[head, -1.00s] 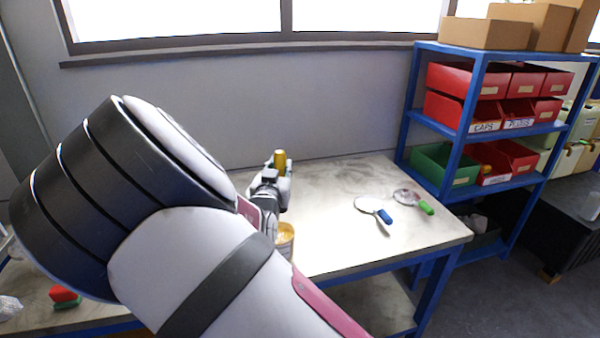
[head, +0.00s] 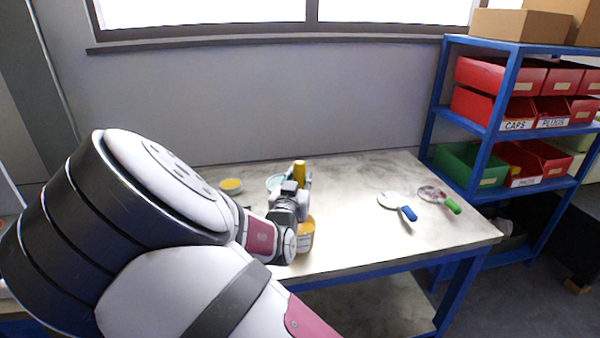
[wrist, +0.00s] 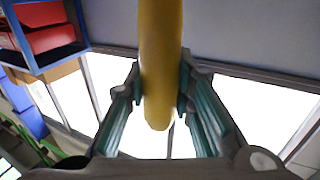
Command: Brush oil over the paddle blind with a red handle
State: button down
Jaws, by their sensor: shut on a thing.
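My gripper (wrist: 158,88) is shut on the yellow handle of the brush (wrist: 160,60), which stands roughly upright between the two fingers. In the head view the handle (head: 299,170) rises above my gripper (head: 302,184) over the workbench; the bristles cannot be made out. An amber-coloured pot (head: 305,236) stands on the bench just below and in front of my gripper, partly covered by my wrist. No paddle blind with a red handle shows now. Two round paddle blinds lie to the right, one with a blue handle (head: 408,213) and one with a green handle (head: 453,205).
A round yellow-topped thing (head: 231,186) and a pale, teal-edged round thing (head: 274,183) lie behind my arm. A blue shelf rack (head: 478,155) with red and green bins stands at the right. The bench (head: 365,245) is bare at centre right.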

aim_at(300, 161)
jog(key=shift+f+b, duration=0.55)
jog(key=shift+f, duration=1.6)
jog(key=shift+r+p, duration=1.95)
jog(key=shift+r, duration=1.3)
jog(key=shift+r+p, duration=1.15)
jog(key=shift+r, duration=0.9)
